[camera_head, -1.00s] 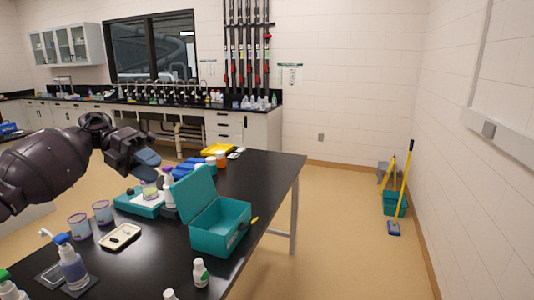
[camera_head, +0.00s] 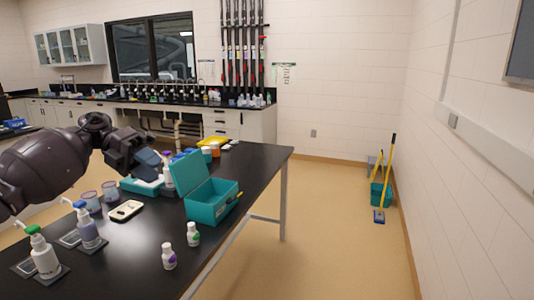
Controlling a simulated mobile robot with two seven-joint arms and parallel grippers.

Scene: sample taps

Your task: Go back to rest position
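My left arm comes in from the left, with its dark gripper (camera_head: 150,162) held out over the far part of the black table (camera_head: 150,240). The fingers overlap in this view, so I cannot tell whether they are open or shut. Nothing clearly shows in them. Behind and below the gripper are a teal-and-white device (camera_head: 140,187) and small bottles; the gripper hides part of them. My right gripper is not in view.
An open teal box (camera_head: 212,207) stands near the table's right edge. Two small white bottles (camera_head: 193,235) stand in front of it. Pump bottles (camera_head: 43,255) stand at the near left. The floor (camera_head: 320,230) right of the table is clear up to the mop (camera_head: 383,195).

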